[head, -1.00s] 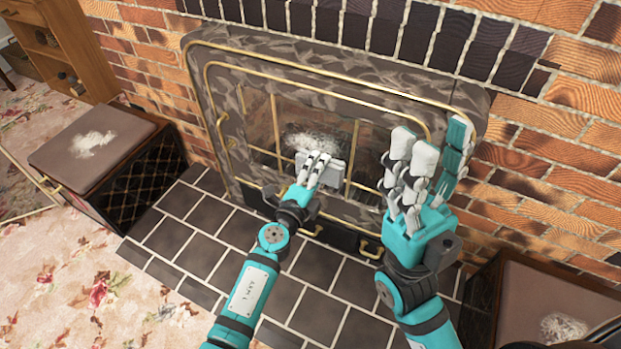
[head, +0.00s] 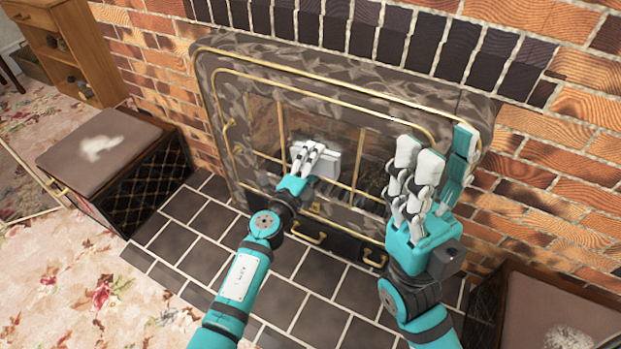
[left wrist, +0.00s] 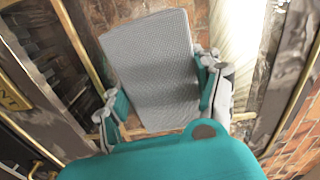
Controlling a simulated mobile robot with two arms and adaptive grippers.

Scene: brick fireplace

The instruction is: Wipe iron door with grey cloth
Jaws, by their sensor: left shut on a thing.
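The iron door (head: 400,118) is the grey mottled stove front with brass bars and a window, set in the brick fireplace. My left gripper (head: 308,150) is shut on the grey cloth (head: 328,163), a pale grey folded block, at the window between the brass bars. In the left wrist view, the cloth (left wrist: 150,65) lies between the fingers of my left gripper (left wrist: 165,90). Whether the cloth touches the door is hard to tell. My right gripper (head: 435,175) is raised in front of the door's right side, fingers spread and empty.
A dark padded box (head: 95,150) with a white patch stands at the left, and another box (head: 550,310) at the lower right. A wooden cabinet (head: 65,45) is at the upper left. Dark hearth tiles (head: 190,225) lie below the door, with clear floor at left.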

